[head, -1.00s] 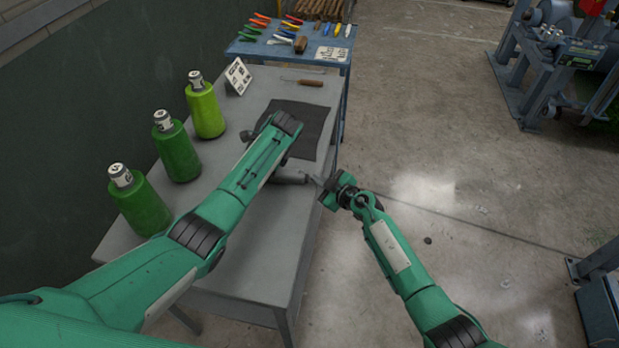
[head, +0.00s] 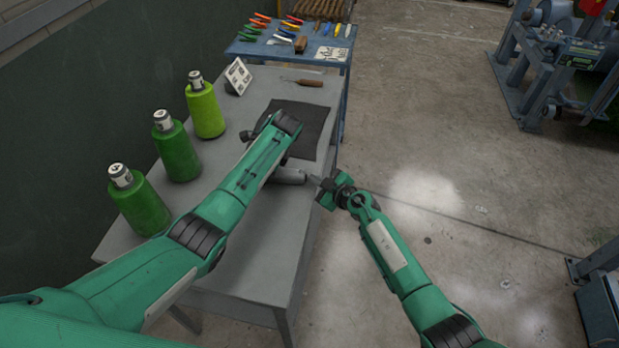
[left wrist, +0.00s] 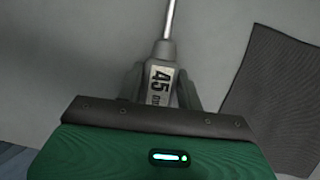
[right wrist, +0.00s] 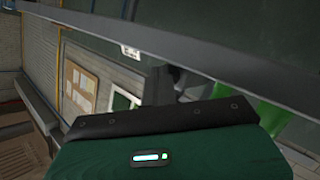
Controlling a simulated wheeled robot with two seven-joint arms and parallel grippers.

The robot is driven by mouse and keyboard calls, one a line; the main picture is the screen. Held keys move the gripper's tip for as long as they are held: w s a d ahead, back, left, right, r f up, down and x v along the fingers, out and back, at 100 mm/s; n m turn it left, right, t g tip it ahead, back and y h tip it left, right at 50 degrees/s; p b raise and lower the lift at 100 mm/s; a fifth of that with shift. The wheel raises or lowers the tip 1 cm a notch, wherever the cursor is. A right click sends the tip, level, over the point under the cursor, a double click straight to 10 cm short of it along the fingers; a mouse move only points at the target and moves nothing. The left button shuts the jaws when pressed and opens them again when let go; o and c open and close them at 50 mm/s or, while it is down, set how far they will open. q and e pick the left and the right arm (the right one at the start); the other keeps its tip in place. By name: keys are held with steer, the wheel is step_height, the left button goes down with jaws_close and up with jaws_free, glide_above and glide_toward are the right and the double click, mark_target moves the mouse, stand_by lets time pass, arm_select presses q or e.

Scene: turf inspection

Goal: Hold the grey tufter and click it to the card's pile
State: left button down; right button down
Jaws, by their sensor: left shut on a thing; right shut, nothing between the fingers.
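The grey tufter (left wrist: 159,87), marked 45 mm, is held in my left gripper (left wrist: 160,78). Its metal shaft (left wrist: 168,20) runs up out of the left wrist view. In the head view my left forearm hides the left gripper; a grey cylinder (head: 290,176), likely part of the tufter, shows beside the arm. My right gripper (head: 318,181) is shut and empty, close to the cylinder's right end; I cannot tell whether they touch. Its fingers also show in the right wrist view (right wrist: 160,86). I cannot make out a card with pile.
A dark mat (head: 312,118) lies on the grey table (head: 262,235). Three green bottles, one of them lime (head: 205,108), stand along its left side. A blue table (head: 262,49) holds several coloured tools.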

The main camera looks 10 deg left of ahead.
arm_select(q)
steer(key=shift+d, duration=0.1)
arm_select(e)
steer(key=shift+d, duration=0.95)
steer(key=shift+d, duration=0.1)
steer(key=d, duration=0.5)
steer(key=shift+a, duration=0.1)
arm_select(q)
steer(key=c, duration=0.8)
jaws_free()
steer(key=shift+c, duration=0.2)
steer(key=v, duration=1.2)
